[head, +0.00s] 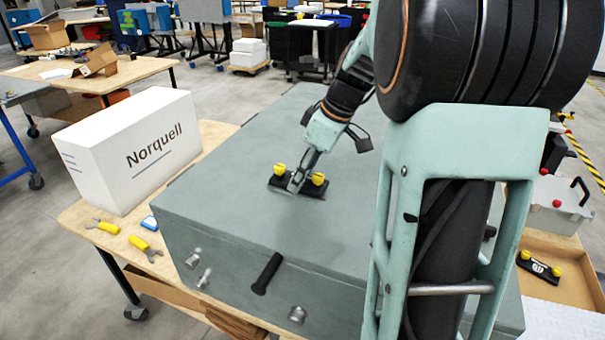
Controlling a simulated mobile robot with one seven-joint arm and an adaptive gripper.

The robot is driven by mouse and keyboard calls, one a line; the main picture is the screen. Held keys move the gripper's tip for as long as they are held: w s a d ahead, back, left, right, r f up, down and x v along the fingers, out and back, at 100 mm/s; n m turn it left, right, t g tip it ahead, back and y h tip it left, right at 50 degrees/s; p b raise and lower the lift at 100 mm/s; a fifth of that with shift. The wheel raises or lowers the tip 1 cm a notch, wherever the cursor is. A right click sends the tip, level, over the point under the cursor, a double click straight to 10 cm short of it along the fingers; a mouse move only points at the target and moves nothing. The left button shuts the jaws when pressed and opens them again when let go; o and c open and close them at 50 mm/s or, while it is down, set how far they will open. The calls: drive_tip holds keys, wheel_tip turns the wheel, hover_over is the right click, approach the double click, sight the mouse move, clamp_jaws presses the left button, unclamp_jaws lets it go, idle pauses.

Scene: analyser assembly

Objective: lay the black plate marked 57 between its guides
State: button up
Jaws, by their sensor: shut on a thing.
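A black plate with two yellow knobs (318,191) is at the top of the large grey case (230,225). My gripper (296,184) is shut on this plate between its knobs. I cannot read a number on it, and I cannot tell whether it touches the case top or is slightly above it. No guides can be made out around it. A second black plate with yellow knobs (539,268) lies in an open cardboard box at the right. It has a white mark too small to read.
The grey case stands on a wooden table with a white Norquell box (130,150) at its left. Yellow-handled tools (145,246) lie at the table's front left. The case has a black handle (267,273) on its front. My arm hides part of its right side.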

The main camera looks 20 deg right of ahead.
drive_tip(key=shift+f, duration=0.25)
drive_tip(key=o, duration=1.3)
drive_tip(key=shift+r+p, duration=1.95)
drive_tip(key=shift+r, duration=1.6)
